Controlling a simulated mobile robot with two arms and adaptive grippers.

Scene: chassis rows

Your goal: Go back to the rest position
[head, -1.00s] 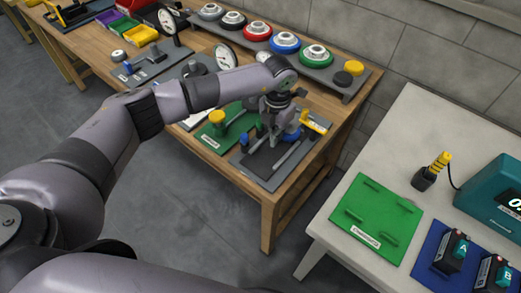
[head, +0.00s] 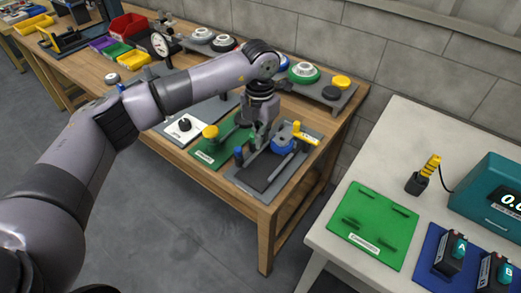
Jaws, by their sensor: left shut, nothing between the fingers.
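My left gripper (head: 259,143) shows in the head view, hanging at the end of my left arm over the wooden bench (head: 262,218). It is shut with nothing in it. It points down just above the dark grey mat (head: 262,178) with a blue round part (head: 283,137), partly in front of that mat's far side. A green mat (head: 208,157) with a yellow knob (head: 210,132) lies left of it. My right gripper is not in view.
A pale table (head: 320,238) at the right holds a green plate (head: 372,228), a blue mat (head: 432,245) with dark blocks, a yellow-handled tool (head: 430,168) and a teal device (head: 490,190). A shelf of coloured round parts (head: 303,73) stands at the bench's back. Grey floor is clear in front.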

